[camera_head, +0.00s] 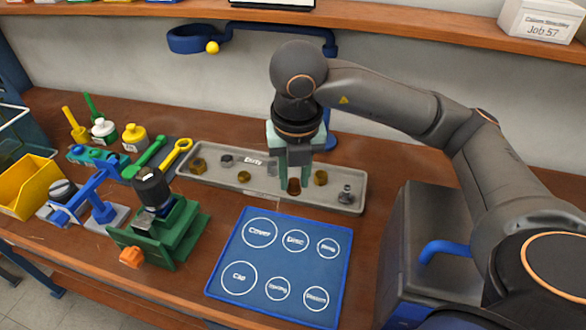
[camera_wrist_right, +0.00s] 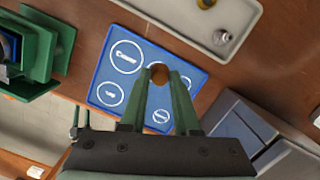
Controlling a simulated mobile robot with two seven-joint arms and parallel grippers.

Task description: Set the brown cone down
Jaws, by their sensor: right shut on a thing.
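The brown cone (camera_head: 294,187) is held between the green fingertips of my right gripper (camera_head: 293,181), which is shut on it. In the head view it appears over the grey tray (camera_head: 215,183) marked "Dirty", near its front rim. In the right wrist view the cone (camera_wrist_right: 159,73) sits between the fingertips (camera_wrist_right: 160,79), seen against the blue mat (camera_wrist_right: 104,74). The height of the cone over the surfaces is hard to tell. The blue mat (camera_head: 262,272) has several white labelled circles, all empty. My left gripper is not in view.
The tray also holds several brass and grey parts, including a brass nut (camera_head: 320,178) just right of the cone and a metal fitting (camera_head: 346,195). A green fixture (camera_head: 160,235) stands left of the mat. A grey box (camera_head: 425,240) stands right.

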